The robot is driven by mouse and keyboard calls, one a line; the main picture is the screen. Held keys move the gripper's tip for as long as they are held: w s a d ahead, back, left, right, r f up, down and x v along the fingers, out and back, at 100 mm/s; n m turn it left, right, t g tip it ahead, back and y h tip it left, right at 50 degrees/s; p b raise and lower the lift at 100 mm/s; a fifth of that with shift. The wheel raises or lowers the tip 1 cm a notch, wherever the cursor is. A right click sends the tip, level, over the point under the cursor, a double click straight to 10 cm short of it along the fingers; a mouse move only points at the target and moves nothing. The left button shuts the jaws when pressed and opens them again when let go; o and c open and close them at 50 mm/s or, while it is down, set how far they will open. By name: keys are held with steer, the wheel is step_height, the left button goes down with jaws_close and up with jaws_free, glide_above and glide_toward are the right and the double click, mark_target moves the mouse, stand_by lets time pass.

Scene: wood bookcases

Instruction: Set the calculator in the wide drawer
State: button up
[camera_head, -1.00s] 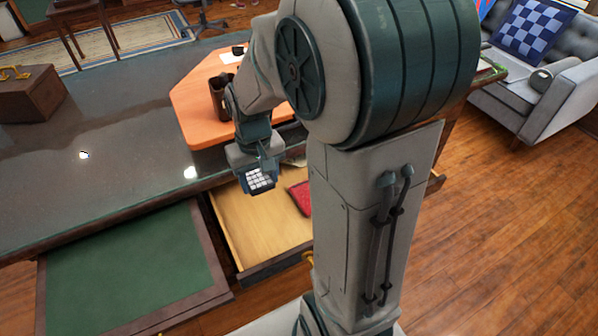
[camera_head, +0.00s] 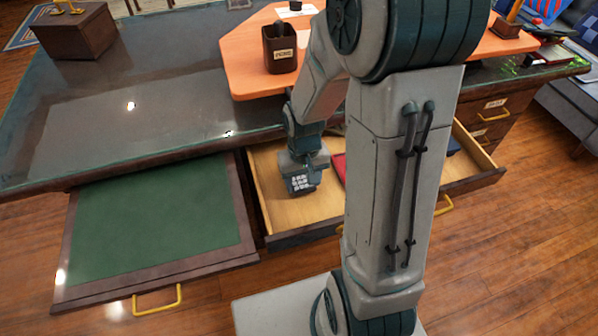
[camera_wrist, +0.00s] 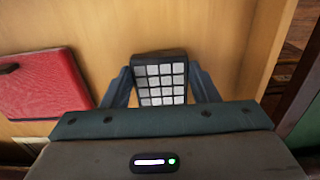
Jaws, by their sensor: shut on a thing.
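The calculator (camera_head: 300,182) is small and dark with pale keys. It also shows in the wrist view (camera_wrist: 160,78), between the two fingers of my gripper (camera_wrist: 163,88). My gripper (camera_head: 302,172) is shut on it, over the left part of the open wide drawer (camera_head: 330,212). The drawer has a bare light wood floor under the calculator. I cannot tell whether the calculator touches that floor. My arm hides the middle of the drawer.
A red book-like item (camera_wrist: 42,82) lies in the drawer beside the gripper. A green-topped pull-out panel (camera_head: 155,225) juts out left of the drawer. The desk top (camera_head: 150,95) overhangs behind, with a dark pen cup (camera_head: 280,50) on an orange board (camera_head: 240,75).

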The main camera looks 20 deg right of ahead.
steer(key=w, duration=0.3)
steer(key=shift+w, duration=0.3)
steer(key=shift+w+f, duration=0.25)
steer(key=shift+f, duration=0.35)
steer(key=shift+f+b, duration=0.15)
steer(key=shift+b, duration=0.15)
steer(key=o, duration=1)
